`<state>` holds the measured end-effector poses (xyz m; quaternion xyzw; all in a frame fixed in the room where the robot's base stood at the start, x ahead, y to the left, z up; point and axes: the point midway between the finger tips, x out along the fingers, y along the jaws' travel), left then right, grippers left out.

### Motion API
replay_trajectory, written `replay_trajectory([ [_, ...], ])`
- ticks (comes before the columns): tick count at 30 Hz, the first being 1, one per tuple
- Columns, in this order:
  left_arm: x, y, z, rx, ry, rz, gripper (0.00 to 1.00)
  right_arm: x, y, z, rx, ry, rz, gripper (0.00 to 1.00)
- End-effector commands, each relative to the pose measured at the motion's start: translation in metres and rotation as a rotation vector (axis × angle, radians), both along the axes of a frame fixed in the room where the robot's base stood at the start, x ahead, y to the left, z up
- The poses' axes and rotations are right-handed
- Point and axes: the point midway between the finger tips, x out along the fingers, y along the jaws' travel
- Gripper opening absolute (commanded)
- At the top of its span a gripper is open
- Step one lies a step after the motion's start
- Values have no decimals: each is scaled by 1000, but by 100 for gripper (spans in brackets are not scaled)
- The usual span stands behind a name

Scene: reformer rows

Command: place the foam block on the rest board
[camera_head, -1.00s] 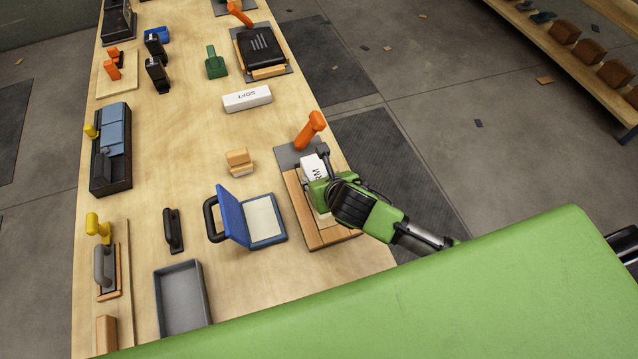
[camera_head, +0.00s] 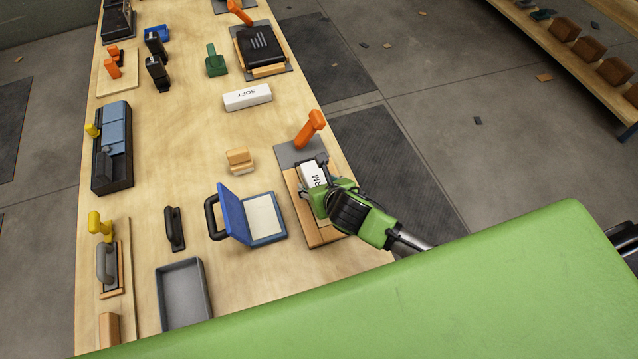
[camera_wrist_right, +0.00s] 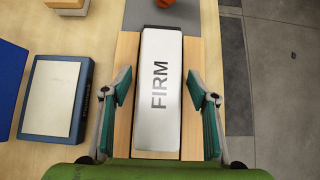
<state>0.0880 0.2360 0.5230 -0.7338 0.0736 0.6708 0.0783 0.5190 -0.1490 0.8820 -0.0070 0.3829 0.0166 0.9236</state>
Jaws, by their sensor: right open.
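A white block lettered FIRM (camera_head: 310,174) lies lengthwise on a wooden board (camera_head: 321,235) at the table's right edge. In the right wrist view the FIRM block (camera_wrist_right: 157,120) lies flat between pale wooden strips (camera_wrist_right: 193,60). My right gripper (camera_wrist_right: 160,88) is open, with one finger on each side of the block and a gap on both sides. In the head view my right gripper (camera_head: 318,185) is over the near part of the block and hides some of it. Another white block, lettered SOFT (camera_head: 247,97), lies farther up the table. I cannot tell which board is the rest board. My left gripper is not in view.
An orange handle (camera_head: 310,128) stands at the board's far end. An open blue case (camera_head: 262,217) is left of the board, with a small wooden block (camera_head: 239,160) above it. A grey tray (camera_head: 183,292) is at the near left. Bare tabletop lies around the SOFT block.

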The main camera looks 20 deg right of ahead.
Motion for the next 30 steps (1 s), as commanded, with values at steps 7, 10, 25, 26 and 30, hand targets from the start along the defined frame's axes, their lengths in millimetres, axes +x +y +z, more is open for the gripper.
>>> replay_trajectory([
  [7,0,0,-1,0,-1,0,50,-9,0,11,0,-1,1,54],
  [10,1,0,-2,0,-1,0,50,-21,-1,23,-1,-1,3,54],
  [25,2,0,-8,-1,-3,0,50,-79,-3,81,-1,-1,1,54],
  [26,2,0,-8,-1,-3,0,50,-80,-3,82,0,-1,1,54],
  [30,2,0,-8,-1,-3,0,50,-85,-3,87,0,0,0,54],
])
